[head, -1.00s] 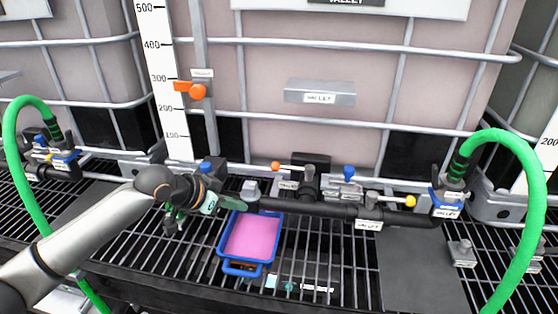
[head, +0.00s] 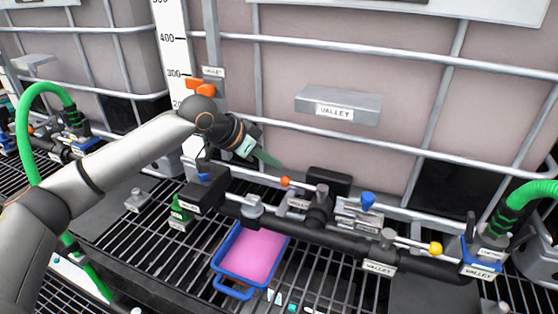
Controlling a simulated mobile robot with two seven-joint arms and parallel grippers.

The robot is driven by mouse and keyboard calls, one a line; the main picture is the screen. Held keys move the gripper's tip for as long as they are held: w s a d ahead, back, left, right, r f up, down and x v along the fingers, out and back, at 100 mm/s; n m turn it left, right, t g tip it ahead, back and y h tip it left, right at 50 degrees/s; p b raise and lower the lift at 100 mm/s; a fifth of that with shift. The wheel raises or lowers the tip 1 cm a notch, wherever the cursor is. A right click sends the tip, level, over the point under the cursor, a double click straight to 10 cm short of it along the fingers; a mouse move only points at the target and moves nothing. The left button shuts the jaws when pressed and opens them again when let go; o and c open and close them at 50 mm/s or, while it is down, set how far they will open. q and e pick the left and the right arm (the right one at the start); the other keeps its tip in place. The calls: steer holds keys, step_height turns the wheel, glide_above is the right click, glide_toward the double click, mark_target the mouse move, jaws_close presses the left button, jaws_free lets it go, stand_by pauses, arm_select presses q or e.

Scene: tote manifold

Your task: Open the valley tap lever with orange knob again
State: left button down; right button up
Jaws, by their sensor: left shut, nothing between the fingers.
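The valley tap lever ends in a small orange knob (head: 285,182). Its pale rod lies roughly along the black pipe, running right to the black valve body (head: 318,207) beside a VALLEY label. My left gripper (head: 272,161) is shut and empty. Its green fingertips point right and down, just above and left of the orange knob in the picture, with a small gap showing. I cannot tell the gap in depth. My right gripper is out of view.
A blue-knobbed lever (head: 368,200) and a yellow-knobbed lever (head: 435,248) sit further right on the manifold. A blue tray (head: 234,292) with pink liquid stands on the grating below. The caged tank (head: 420,100) rises behind. Green hoses are at both sides.

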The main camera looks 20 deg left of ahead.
mark_target(304, 186)
arm_select(q)
steer(key=x, duration=0.8)
